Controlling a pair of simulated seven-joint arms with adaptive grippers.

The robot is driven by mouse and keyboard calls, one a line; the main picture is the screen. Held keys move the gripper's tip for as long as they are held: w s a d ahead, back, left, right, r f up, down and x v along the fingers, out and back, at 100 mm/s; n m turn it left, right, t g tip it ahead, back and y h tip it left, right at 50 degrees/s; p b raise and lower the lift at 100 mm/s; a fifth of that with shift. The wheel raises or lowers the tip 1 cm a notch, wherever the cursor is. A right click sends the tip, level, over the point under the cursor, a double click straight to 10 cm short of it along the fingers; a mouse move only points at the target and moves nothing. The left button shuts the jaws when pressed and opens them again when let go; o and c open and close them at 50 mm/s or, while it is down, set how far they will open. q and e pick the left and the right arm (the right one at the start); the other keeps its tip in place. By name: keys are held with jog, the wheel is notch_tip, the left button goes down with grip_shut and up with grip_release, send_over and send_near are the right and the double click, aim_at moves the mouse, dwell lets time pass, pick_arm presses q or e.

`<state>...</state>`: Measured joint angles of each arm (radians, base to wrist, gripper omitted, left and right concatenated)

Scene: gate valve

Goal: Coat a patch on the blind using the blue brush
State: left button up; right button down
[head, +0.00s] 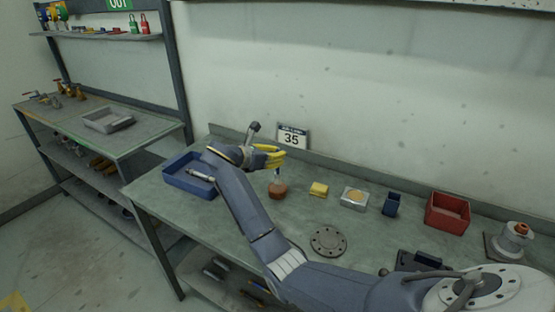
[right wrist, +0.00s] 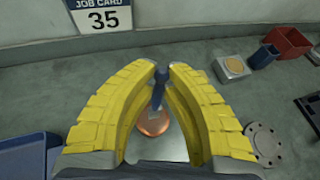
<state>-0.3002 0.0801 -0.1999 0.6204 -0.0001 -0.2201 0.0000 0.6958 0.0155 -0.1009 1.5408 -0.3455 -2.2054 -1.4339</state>
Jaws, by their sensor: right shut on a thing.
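The blue brush (right wrist: 158,92) stands with its lower end at a brown-orange pot (right wrist: 154,122); its bristles are hidden. My right gripper (right wrist: 162,72) is shut on the upper part of the brush. In the head view, the yellow fingers of my right gripper (head: 270,156) are just above the brush (head: 277,173) and pot (head: 278,190). The blind, a grey round disc with bolt holes (head: 328,241), lies flat on the bench, right of the pot and nearer. It also shows in the right wrist view (right wrist: 264,143). My left gripper is not in view.
A blue tray (head: 178,184) with a metal tool is at the left. A yellow block (head: 319,189), a metal box (head: 353,204), a small blue holder (head: 391,204), a red bin (head: 447,211) and a valve (head: 512,240) stand to the right. The job card (head: 291,137) is behind.

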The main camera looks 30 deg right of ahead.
jog(key=shift+r, duration=2.8)
